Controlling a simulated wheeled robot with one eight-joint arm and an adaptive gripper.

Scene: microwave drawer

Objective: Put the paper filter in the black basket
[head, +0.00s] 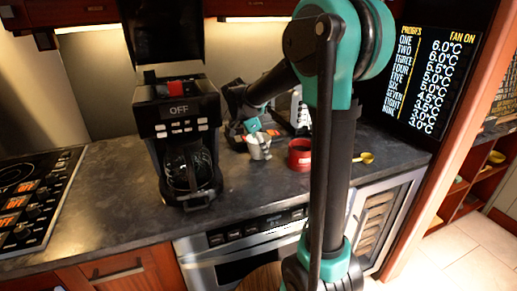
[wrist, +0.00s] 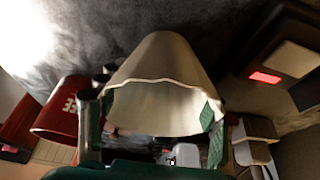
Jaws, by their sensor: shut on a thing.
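The paper filter (wrist: 160,75) is a pale cone with a wavy rim. It fills the middle of the wrist view between the green finger pads of my gripper (wrist: 155,118). In the head view, my gripper (head: 253,127) is over the counter to the right of the coffee maker, with the pale filter (head: 259,150) just below it. My gripper is shut on the filter. The black coffee maker (head: 180,125) shows OFF, with a glass carafe (head: 187,168) in its lower bay. I cannot make out a separate black basket; something red (head: 176,89) shows at the coffee maker's top.
A red can (head: 299,155) stands right of the filter; it also shows in the wrist view (wrist: 62,108). A yellow scoop (head: 365,158) lies farther right. A cooktop (head: 35,190) is at left. The counter (head: 100,210) is clear around the coffee maker's front.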

